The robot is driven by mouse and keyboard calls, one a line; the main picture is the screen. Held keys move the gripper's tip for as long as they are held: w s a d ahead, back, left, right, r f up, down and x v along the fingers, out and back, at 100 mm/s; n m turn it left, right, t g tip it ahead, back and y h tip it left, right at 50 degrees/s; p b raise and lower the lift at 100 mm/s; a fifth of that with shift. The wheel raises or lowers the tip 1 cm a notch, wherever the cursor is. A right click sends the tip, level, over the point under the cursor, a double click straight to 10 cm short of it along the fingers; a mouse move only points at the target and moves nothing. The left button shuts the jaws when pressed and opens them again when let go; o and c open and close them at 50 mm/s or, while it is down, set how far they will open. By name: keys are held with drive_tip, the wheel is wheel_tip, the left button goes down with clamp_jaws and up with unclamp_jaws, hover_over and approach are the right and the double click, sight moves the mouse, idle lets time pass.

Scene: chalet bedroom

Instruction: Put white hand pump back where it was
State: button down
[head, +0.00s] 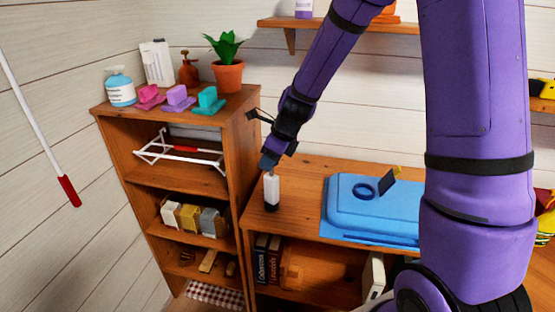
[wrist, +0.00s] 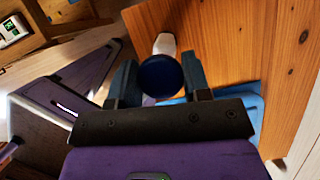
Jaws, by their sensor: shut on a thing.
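My gripper (head: 269,166) points down over the left end of the lower cabinet top (head: 300,190) and is shut on a small upright item. I take this item to be the white hand pump (head: 271,188); it has a white body and a dark lower end. The wrist view shows it between the two fingers (wrist: 160,80), with a round dark blue end (wrist: 160,76) towards the camera and a white part (wrist: 164,43) beyond it. The fingers hide part of it. I cannot tell whether its bottom touches the cabinet top.
A blue case (head: 375,205) lies right of the pump. A wall shelf (head: 340,24) is above.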

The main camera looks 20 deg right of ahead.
drive_tip(key=shift+f, duration=0.5)
drive_tip(key=c, duration=0.6)
unclamp_jaws()
drive_tip(key=shift+o, duration=0.2)
drive_tip(key=v, duration=1.2)
drive_tip(key=s+d+r+n+t+h, duration=0.1)
drive_tip(key=s+r+n, duration=0.5)
drive_tip(key=s+n, duration=0.7)
drive_tip(key=s+d+r+n+t+h, duration=0.1)
drive_tip(key=s+r+n, duration=0.5)
drive_tip(key=s+n, duration=0.7)
drive_tip(key=shift+s+d+n+h, duration=0.15)
drive_tip(key=shift+d+n+h, duration=0.15)
drive_tip(key=shift+d+h, duration=0.45)
drive_tip(key=shift+d+r, duration=0.1)
drive_tip(key=shift+r, duration=0.05)
